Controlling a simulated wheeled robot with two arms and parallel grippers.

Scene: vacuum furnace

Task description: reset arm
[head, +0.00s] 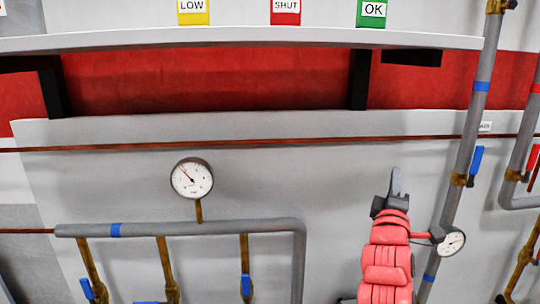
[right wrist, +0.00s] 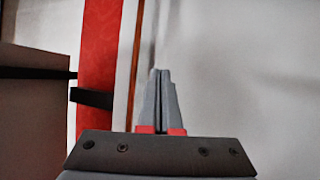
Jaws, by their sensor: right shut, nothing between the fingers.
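My right gripper (head: 396,184) is raised in front of the grey wall panel (head: 330,180), at the right of the head view. Its red arm comes up from the bottom edge. In the right wrist view the gripper (right wrist: 162,72) has its two grey fingers together with nothing between them. It points toward the pale panel, with the red band and a thin brown pipe to its left. My left gripper is not in the head view.
A gauge (head: 192,178) stands above a grey pipe (head: 190,229) on the left. A second gauge (head: 452,241) and a blue valve handle (head: 475,160) are close right of my right arm. A shelf (head: 240,38) with LOW, SHUT and OK signs runs across the top.

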